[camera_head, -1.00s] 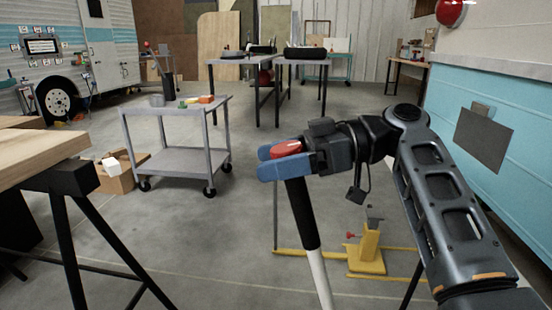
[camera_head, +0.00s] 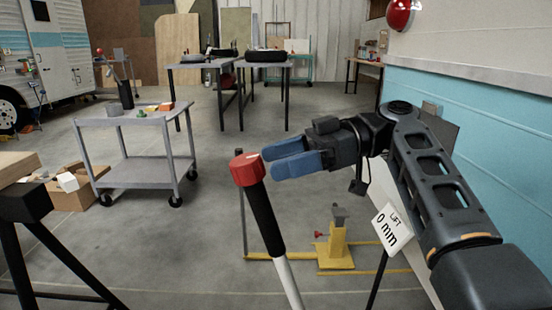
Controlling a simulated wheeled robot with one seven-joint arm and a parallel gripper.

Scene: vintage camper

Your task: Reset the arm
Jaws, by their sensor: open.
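My gripper (camera_head: 284,160) shows in the head view with its two blue fingers apart, pointing left. It holds nothing. A lever with a red cap (camera_head: 247,169), a black grip and a white shaft stands tilted just left of the fingertips. The cap looks clear of the fingers, though it is close to them in the picture. My arm reaches in from the lower right.
A grey cart (camera_head: 137,172) with small items stands left of centre. Wooden tabletop (camera_head: 15,164) on black legs is at the left edge. A yellow stand (camera_head: 336,250) is on the floor below my gripper. A teal-and-white wall (camera_head: 480,105) bounds the right.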

